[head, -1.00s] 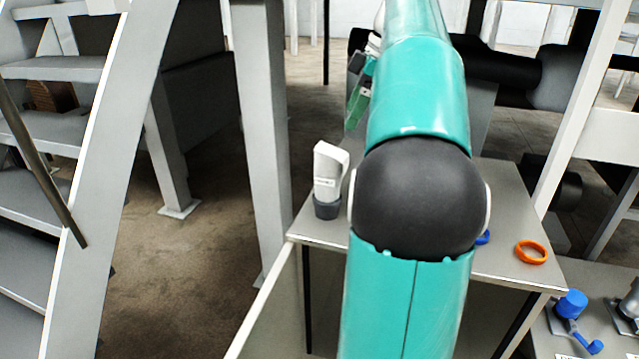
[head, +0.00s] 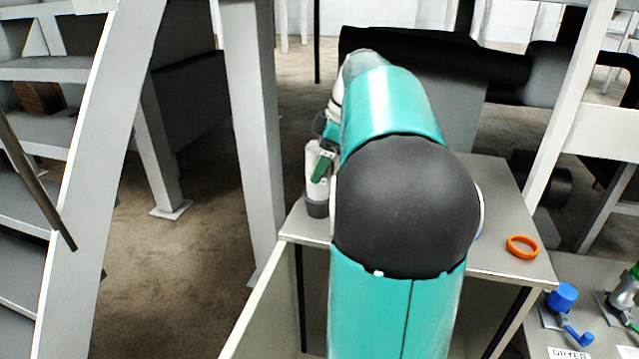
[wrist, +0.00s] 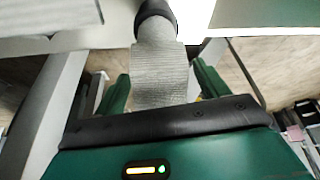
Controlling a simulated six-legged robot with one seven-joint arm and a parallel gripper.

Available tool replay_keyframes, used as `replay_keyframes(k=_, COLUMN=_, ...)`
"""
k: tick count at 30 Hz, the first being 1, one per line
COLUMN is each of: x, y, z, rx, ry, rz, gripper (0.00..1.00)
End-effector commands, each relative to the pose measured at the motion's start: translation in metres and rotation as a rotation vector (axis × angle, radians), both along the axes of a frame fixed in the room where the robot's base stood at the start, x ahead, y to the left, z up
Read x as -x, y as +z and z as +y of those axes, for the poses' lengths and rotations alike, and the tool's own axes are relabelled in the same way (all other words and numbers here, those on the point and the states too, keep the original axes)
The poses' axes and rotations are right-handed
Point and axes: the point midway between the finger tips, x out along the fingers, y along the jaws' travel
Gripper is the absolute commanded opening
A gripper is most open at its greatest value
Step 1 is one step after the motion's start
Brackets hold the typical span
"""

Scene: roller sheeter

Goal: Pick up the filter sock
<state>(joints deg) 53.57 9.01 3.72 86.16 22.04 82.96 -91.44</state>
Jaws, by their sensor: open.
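The filter sock (head: 314,190), whitish with a dark grey round end, stands upright at the left edge of the grey table (head: 497,200) in the head view. My arm hides part of it. In the wrist view the filter sock (wrist: 160,78) shows a ribbed pale grey body reaching between my two green fingers, with its dark end at the top. My gripper (wrist: 161,84) is open around it, with a visible gap on each side. In the head view a green finger of my gripper (head: 321,166) shows in front of the sock's upper part.
An orange ring (head: 522,247) lies on the table's right side. A blue valve handle (head: 562,297) is on a lower surface at right. A grey post (head: 252,130) stands close left of the table, with stairs (head: 40,190) farther left.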

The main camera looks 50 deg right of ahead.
Motion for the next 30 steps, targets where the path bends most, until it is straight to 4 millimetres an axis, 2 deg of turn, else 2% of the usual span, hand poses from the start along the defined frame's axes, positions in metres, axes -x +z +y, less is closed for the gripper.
replay_keyframes(k=6, x=0.000, y=-0.001, z=0.000, rx=0.001, ry=-0.001, rz=-0.001, gripper=0.73)
replay_keyframes(k=7, x=0.000, y=-0.001, z=0.000, rx=0.001, ry=-0.001, rz=-0.001, gripper=0.69)
replay_keyframes(k=17, x=0.000, y=-0.001, z=0.000, rx=0.001, ry=0.000, rz=-0.001, gripper=0.04)
replay_keyframes(k=26, x=-0.001, y=0.001, z=0.000, rx=0.002, ry=0.000, rz=-0.001, gripper=0.04)
replay_keyframes(k=30, x=-0.001, y=0.010, z=0.000, rx=0.003, ry=0.001, rz=-0.002, gripper=0.04)
